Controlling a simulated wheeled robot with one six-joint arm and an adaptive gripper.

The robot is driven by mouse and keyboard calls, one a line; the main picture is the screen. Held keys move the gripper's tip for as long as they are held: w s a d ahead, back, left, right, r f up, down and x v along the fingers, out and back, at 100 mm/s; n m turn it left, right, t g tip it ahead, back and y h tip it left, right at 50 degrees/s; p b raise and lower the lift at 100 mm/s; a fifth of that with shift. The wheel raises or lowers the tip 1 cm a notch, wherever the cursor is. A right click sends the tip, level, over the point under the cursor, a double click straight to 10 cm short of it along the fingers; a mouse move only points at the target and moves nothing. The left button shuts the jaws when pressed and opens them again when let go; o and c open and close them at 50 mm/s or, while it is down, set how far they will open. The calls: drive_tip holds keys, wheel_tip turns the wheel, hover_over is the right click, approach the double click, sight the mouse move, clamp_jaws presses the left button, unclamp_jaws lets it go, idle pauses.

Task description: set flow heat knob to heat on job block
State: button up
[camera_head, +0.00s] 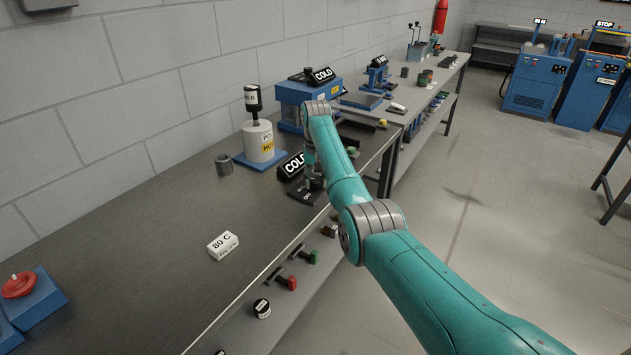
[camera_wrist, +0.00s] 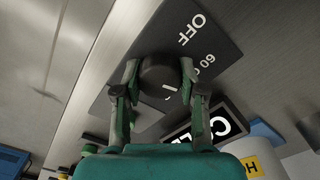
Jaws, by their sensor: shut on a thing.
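The knob (camera_wrist: 158,72) is a dark round cap on a dark plate (camera_wrist: 205,28) lettered OFF and 60. In the wrist view my gripper (camera_wrist: 160,82) has one finger on each side of the knob and is shut on it. A small pale mark shows at the knob's lower edge; I cannot tell what setting it marks. In the head view my gripper (camera_head: 313,182) is over the dark plate (camera_head: 302,196) at the bench's front edge and mostly hides the knob. A black COLD sign (camera_head: 291,166) stands just behind the plate. I cannot tell which thing is the job block.
A grey cup (camera_head: 224,164) and a white 80 C block (camera_head: 222,245) are to the left. A blue machine (camera_head: 300,95) stands behind. The bench's left middle is clear.

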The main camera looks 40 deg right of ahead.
drive_tip(key=m, duration=0.5)
drive_tip(key=shift+m, duration=0.3)
drive_tip(key=m, duration=0.5)
drive_tip(key=shift+s+m, duration=0.15)
drive_tip(key=shift+m, duration=0.15)
drive_tip(key=m, duration=0.5)
drive_tip(key=shift+s+m, duration=0.1)
drive_tip(key=shift+m, duration=2.3)
drive_tip(key=o, duration=1.1)
drive_tip(key=shift+o, duration=0.2)
drive_tip(key=shift+r, duration=0.1)
